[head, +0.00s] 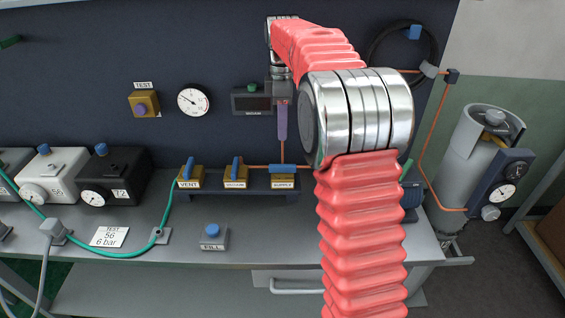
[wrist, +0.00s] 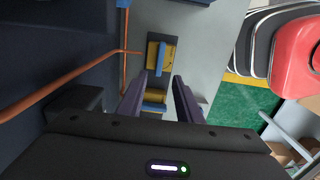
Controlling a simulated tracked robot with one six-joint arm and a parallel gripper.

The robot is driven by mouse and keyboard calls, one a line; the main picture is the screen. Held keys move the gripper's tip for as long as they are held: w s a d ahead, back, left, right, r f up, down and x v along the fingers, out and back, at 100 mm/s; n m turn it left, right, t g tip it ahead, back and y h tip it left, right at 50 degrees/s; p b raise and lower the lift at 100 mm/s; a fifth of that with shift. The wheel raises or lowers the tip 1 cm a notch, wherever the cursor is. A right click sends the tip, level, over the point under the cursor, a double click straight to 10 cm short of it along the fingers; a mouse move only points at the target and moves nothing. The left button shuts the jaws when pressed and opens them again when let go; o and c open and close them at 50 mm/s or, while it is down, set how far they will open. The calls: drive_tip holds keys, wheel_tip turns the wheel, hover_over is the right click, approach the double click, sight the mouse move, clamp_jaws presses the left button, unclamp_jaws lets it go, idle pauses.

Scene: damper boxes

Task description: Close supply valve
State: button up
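The supply valve (head: 283,181) is a yellow block with a blue handle, rightmost of three on the bench rack. Its handle appears to lie along the row. In the wrist view I take the upper yellow valve as the supply valve (wrist: 169,54). My gripper (head: 282,138) points down above it, purple fingers apart and empty. In the wrist view my gripper (wrist: 159,76) has its tips just short of that valve. Another valve, probably vacuum (wrist: 154,100), shows through the gap between the fingers. Contact with a valve is not visible.
The vacuum valve (head: 235,180) and vent valve (head: 190,180) stand left of supply, handles upright in the picture. An orange pipe (head: 283,152) drops close behind the gripper. A gauge (head: 194,100) hangs on the wall.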

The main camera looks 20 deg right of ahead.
sight(282, 165)
wheel_tip(282, 165, down, 14)
drive_tip(key=shift+r, duration=0.1)
idle(0.9)
drive_tip(key=shift+c, duration=0.6)
clamp_jaws()
